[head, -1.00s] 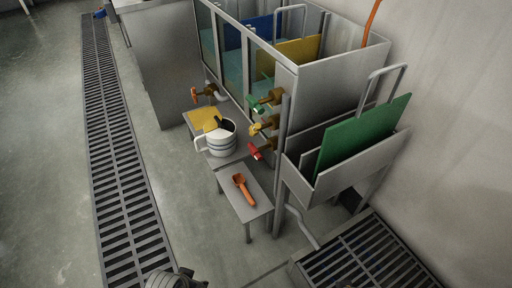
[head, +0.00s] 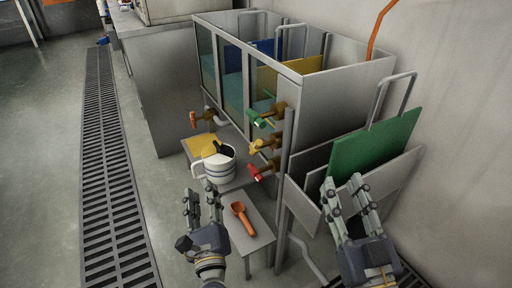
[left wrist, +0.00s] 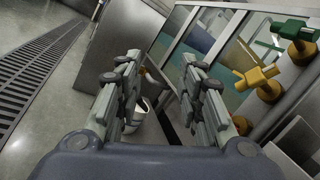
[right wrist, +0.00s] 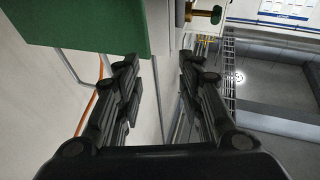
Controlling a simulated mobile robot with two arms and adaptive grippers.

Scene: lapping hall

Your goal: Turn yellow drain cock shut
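The yellow drain cock (head: 260,145) sits on the tank's front corner, between the green cock (head: 262,117) above and the red cock (head: 258,172) below. The yellow cock (left wrist: 256,76) also shows in the left wrist view, right of the fingers, with the green cock (left wrist: 296,29) beyond it. My left gripper (head: 204,202) is open and empty, below and left of the yellow cock in the head view. My right gripper (head: 346,195) is open and empty, in front of the green board (head: 372,143). Neither gripper touches a cock.
A white jug (head: 219,166) stands on the bench under the cocks, near a yellow cloth (head: 202,143). An orange scoop (head: 243,217) lies on a lower step. An orange-handled cock (head: 194,119) is farther left. A floor grating (head: 108,180) runs along the left.

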